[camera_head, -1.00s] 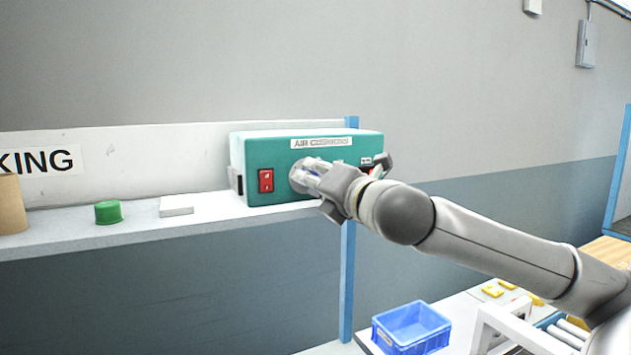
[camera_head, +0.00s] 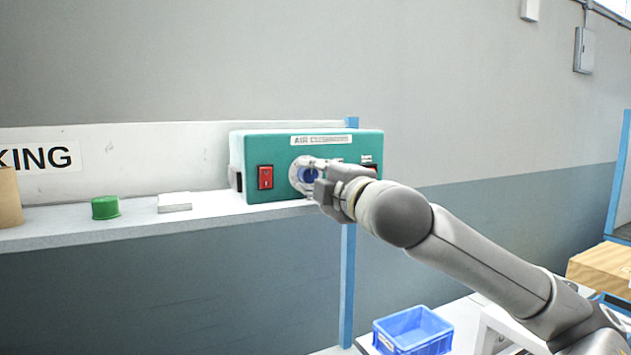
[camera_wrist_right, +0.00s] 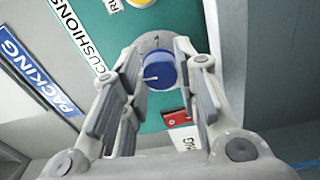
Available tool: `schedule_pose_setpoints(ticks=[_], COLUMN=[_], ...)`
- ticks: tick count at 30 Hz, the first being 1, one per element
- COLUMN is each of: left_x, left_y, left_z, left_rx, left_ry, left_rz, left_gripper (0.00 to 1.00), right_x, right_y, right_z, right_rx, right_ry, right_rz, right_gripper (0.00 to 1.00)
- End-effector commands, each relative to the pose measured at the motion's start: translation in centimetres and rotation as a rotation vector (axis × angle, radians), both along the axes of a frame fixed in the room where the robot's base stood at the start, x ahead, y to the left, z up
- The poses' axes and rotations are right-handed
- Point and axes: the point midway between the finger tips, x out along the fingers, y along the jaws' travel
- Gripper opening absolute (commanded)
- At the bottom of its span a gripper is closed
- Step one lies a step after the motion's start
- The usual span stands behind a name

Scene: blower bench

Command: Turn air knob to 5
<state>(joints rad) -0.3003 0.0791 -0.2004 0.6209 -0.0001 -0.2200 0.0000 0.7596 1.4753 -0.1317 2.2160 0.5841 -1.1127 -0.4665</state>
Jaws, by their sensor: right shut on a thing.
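The teal air cushions machine (camera_head: 355,145) stands on the shelf. Its blue air knob (camera_head: 308,175) sits on a pale round dial plate (camera_head: 297,165) on the front face. My right gripper (camera_head: 312,174) reaches the knob from the right and is shut on it. In the right wrist view the knob (camera_wrist_right: 160,71) is between the fingers of my right gripper (camera_wrist_right: 160,80), and a white pointer line shows on its left side. The fingers hide most of the dial's numbers, so I cannot read the setting. My left gripper is not in view.
A red rocker switch (camera_head: 265,178) is left of the knob. On the shelf are a green cap (camera_head: 105,208) and a white block (camera_head: 174,202). A blue bin (camera_head: 412,330) stands below.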

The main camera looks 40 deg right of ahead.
Motion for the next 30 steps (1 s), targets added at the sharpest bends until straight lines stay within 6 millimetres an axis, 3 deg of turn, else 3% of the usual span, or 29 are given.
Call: schedule_pose_setpoints(ticks=[30], left_x=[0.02], left_y=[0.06], left_z=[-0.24], left_rx=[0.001], left_ry=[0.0], left_rz=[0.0], left_gripper=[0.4], right_x=[0.23], right_y=[0.49], right_z=[-0.5], right_rx=[0.927], right_ry=[-0.285], right_rz=[0.002], right_gripper=[0.05])
